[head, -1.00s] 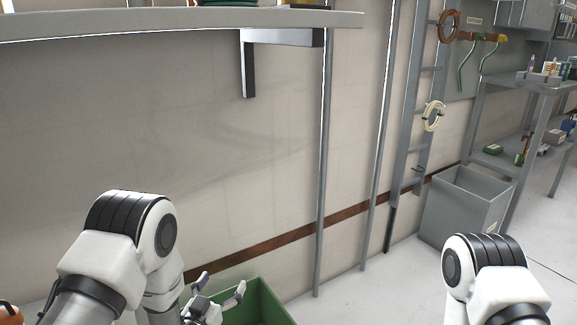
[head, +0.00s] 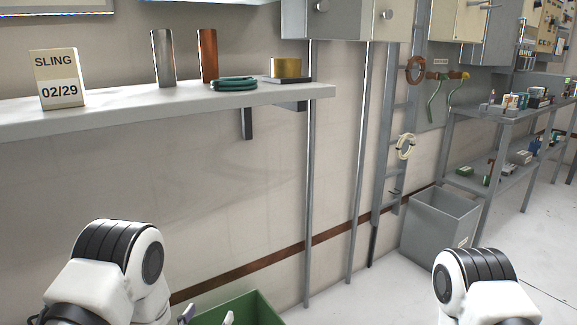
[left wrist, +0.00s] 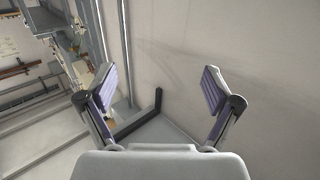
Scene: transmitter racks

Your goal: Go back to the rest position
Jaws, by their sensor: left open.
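My left gripper (head: 207,316) shows only by its fingertips at the bottom edge of the head view, in front of the green bin (head: 250,307). In the left wrist view the left gripper (left wrist: 158,88) has its two purple-padded fingers spread wide, with nothing between them but wall behind. My left arm stands at the lower left of the head view. My right arm shows at the lower right, but its gripper is out of the picture.
A wall shelf (head: 290,92) holds a SLING sign (head: 58,78), a grey cylinder (head: 163,58), a copper cylinder (head: 208,55), a green coil (head: 234,84) and a brass-coloured piece (head: 287,67). A grey bin (head: 440,222) stands by the ladder rack (head: 389,150). Floor between is clear.

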